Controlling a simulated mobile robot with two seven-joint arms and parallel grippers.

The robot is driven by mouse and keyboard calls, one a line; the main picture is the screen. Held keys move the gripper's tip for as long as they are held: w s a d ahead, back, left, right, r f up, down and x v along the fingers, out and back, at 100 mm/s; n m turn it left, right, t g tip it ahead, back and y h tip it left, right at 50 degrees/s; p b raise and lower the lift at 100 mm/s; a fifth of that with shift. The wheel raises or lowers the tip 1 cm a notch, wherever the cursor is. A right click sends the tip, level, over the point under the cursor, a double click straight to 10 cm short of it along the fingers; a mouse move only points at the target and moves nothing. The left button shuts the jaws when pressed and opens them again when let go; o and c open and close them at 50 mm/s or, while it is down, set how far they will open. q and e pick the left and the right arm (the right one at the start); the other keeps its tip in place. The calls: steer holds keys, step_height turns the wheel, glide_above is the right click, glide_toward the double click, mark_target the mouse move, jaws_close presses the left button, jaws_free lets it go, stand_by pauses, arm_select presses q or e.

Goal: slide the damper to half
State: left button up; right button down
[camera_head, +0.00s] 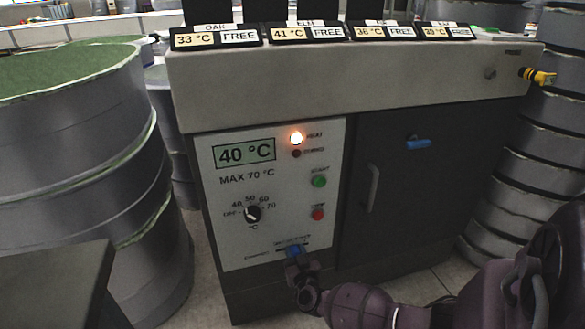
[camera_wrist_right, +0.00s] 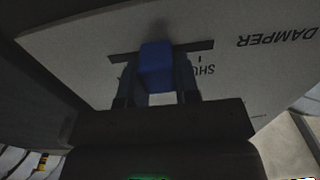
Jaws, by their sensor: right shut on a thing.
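The damper is a blue knob (camera_head: 293,251) in a short dark slot low on the cabinet's pale control panel (camera_head: 230,180). My right gripper (camera_head: 296,264) reaches up to it from below and is shut on it. In the right wrist view the blue knob (camera_wrist_right: 157,68) sits between the two fingers of the right gripper (camera_wrist_right: 158,88), roughly midway along the slot (camera_wrist_right: 203,46). The word DAMPER (camera_wrist_right: 276,38) and part of SHUT show upside down there; the other slot marks are hidden or too small to read. My left gripper is out of view.
The panel also has a dial (camera_head: 253,213), a 40 °C display (camera_head: 244,153), a lit lamp (camera_head: 296,138), a green button (camera_head: 319,181) and a red button (camera_head: 317,215). A dark door (camera_head: 400,200) is to the right.

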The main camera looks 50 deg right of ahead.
steer(key=c, duration=0.8)
jaws_free()
steer(key=shift+c, duration=0.2)
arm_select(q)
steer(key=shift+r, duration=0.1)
arm_select(e)
steer(key=shift+s+a, duration=0.1)
steer(key=shift+s+a, duration=0.1)
steer(key=shift+s, duration=0.05)
arm_select(q)
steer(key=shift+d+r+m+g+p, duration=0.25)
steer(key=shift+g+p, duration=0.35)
steer(key=shift+p, duration=1)
arm_select(e)
steer(key=v, duration=1)
steer(key=shift+s, duration=0.15)
